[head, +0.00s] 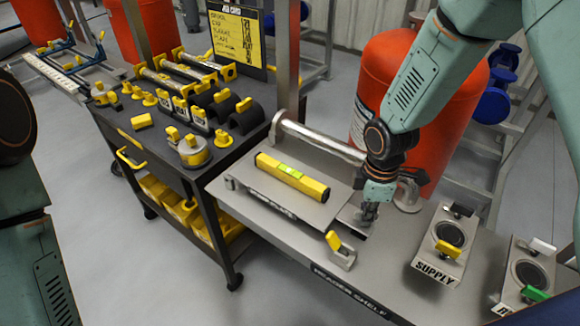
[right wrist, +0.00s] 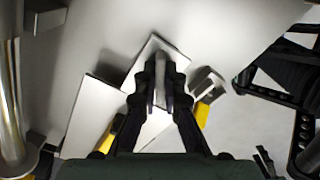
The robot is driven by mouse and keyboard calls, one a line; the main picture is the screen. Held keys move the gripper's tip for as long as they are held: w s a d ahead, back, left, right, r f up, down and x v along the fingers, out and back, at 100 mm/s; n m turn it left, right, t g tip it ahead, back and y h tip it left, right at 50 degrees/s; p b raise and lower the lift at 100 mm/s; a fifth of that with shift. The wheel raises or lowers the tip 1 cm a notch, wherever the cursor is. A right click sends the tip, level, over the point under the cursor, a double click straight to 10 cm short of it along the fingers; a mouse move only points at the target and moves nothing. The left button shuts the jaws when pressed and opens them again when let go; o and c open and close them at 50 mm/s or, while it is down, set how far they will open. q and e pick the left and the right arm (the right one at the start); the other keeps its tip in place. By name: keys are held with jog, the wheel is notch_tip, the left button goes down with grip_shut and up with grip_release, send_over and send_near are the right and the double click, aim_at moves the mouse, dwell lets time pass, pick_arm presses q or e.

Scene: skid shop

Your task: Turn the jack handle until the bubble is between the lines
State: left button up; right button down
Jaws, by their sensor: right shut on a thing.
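The yellow spirit level (head: 293,177) lies on a flat plate (head: 262,190) on the grey shelf in the head view. Its green vial (head: 290,171) shows near the middle, but the bubble is too small to place against the lines. My right gripper (head: 369,212) points down at the plate's right end. In the right wrist view its fingers (right wrist: 160,85) are shut on a small grey upright piece, apparently the jack handle (right wrist: 160,70); the head view mostly hides it behind the fingers. My left arm shows at the left edge; its gripper is out of view.
A yellow-handled clamp (head: 340,248) stands close to my right gripper, on the front edge. A metal pipe (head: 318,138) runs behind the level. Orange tanks (head: 402,95) stand behind. Valve units marked SUPPLY (head: 440,243) sit to the right. A tool cart (head: 180,165) stands left.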

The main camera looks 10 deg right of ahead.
jog(key=shift+s+m, duration=0.15)
jog(key=shift+m, duration=0.15)
jog(key=shift+m+p, duration=0.45)
jog(key=shift+m, duration=0.05)
jog(key=c, duration=1.5)
grip_release()
jog(key=shift+f, duration=0.1)
jog(key=shift+o, duration=0.2)
notch_tip(320, 180, up, 7)
jog(key=p, duration=0.7)
jog(key=shift+r, duration=0.2)
jog(key=shift+f, duration=0.1)
